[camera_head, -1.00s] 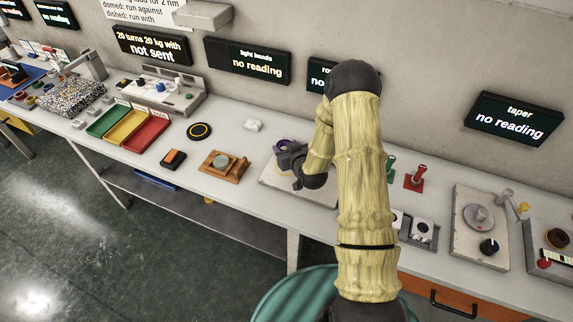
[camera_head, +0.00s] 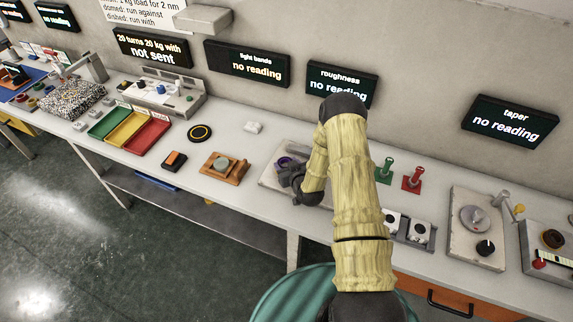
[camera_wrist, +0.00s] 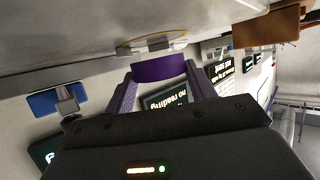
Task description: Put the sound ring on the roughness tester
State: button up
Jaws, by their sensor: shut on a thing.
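My gripper (camera_wrist: 160,88) is shut on a purple ring (camera_wrist: 158,68), held between its two purple fingers in the wrist view. The roughness tester (camera_head: 268,179) is a pale slab on the bench below the roughness screen, partly hidden by my arm. In the head view my gripper (camera_head: 287,168) is low over this slab. In the wrist view, where the bench shows at the top, the ring is close to a round seat with a yellow rim (camera_wrist: 128,50). I cannot tell whether they touch.
The roughness screen (camera_head: 342,84) says no reading. A wooden stand (camera_head: 224,167) is left of the slab. Green (camera_head: 384,170) and red (camera_head: 413,179) stands are right of my arm. A blue block (camera_wrist: 57,100) on a grey stem shows in the wrist view.

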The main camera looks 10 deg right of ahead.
jog(key=shift+a+f, duration=0.1)
jog(key=shift+f, duration=0.15)
jog(key=shift+f+b, duration=0.35)
jog(key=shift+b, duration=0.1)
jog(key=shift+f, duration=0.3)
jog(key=o, duration=1.1)
jog(key=shift+r, duration=0.1)
